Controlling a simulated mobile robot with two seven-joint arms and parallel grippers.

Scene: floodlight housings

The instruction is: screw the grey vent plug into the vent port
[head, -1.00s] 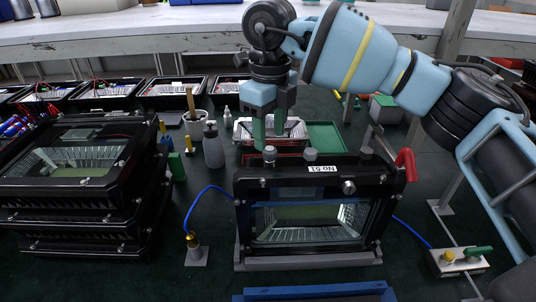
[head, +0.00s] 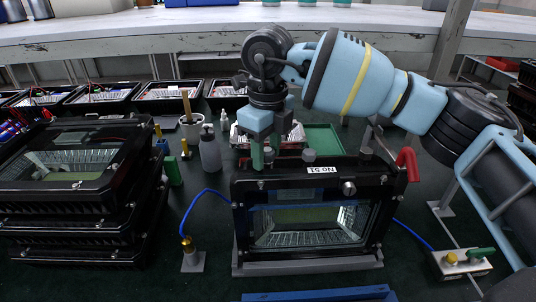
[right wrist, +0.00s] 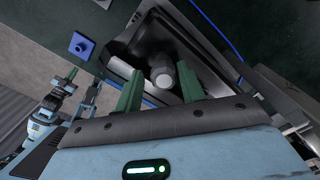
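The black floodlight housing (head: 376,190), labelled No 51, stands upright in a grey cradle. Grey knobs stand on its top edge: one at the left (head: 269,156), partly hidden by my fingers, and one in the middle (head: 309,155). The left one seems to be the vent plug. My right gripper (head: 264,154) points down over it. In the right wrist view the round grey plug (right wrist: 162,77) lies between the two green fingertips (right wrist: 160,75), with gaps at both sides. The vent port is hidden beneath it. A light blue and black arm part, seemingly mine, shows small at the left there.
Stacked housings (head: 75,210) stand at the left. A green tray (head: 324,138) lies behind the housing. A red handle (head: 407,162) rises at its right end. A blue cable loops at the left.

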